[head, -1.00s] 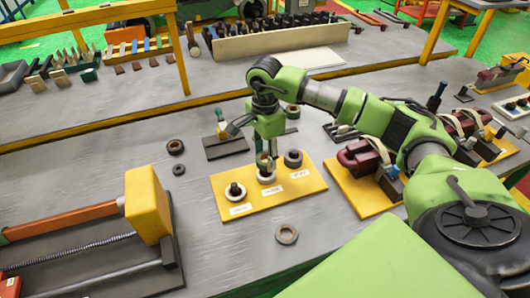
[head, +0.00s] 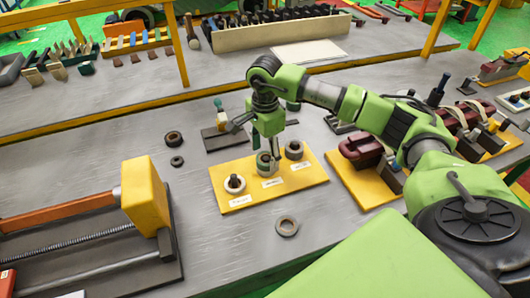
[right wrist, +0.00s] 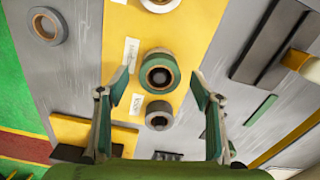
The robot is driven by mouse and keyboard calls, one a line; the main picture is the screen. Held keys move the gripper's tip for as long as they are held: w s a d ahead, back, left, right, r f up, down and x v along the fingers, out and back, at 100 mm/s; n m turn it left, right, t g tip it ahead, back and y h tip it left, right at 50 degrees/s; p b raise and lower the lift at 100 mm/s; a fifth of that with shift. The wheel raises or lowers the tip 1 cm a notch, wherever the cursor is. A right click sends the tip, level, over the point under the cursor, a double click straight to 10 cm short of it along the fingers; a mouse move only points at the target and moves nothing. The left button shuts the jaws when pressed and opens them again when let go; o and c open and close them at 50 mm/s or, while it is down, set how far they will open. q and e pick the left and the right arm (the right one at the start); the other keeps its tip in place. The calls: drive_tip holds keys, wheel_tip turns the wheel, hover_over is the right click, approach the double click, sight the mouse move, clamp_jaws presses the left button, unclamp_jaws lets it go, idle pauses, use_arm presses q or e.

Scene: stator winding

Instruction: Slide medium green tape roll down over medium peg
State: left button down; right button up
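The medium green tape roll (right wrist: 160,74) shows in the right wrist view as a green ring with a dark centre. It is around the middle peg, whose dark top (right wrist: 159,76) shows inside the ring. In the head view the roll (head: 267,164) looks grey-green and low at the middle of the yellow board (head: 310,180). My right gripper (right wrist: 158,92) is directly above the board, with its fingers spread on both sides of the roll and a gap to each. It also shows over the middle peg in the head view (head: 268,152). My left gripper is out of view.
A pale roll (head: 235,184) surrounds the left peg and a grey roll (head: 294,150) the right peg. A loose roll (head: 287,227) lies in front of the board. Two dark rolls (head: 173,139) (head: 177,160) lie to the left. A yellow-ended vise (head: 145,195) stands at left.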

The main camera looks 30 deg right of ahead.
drive_tip(key=shift+r, duration=0.15)
wheel_tip(320, 180, up, 12)
idle(0.5)
idle(0.5)
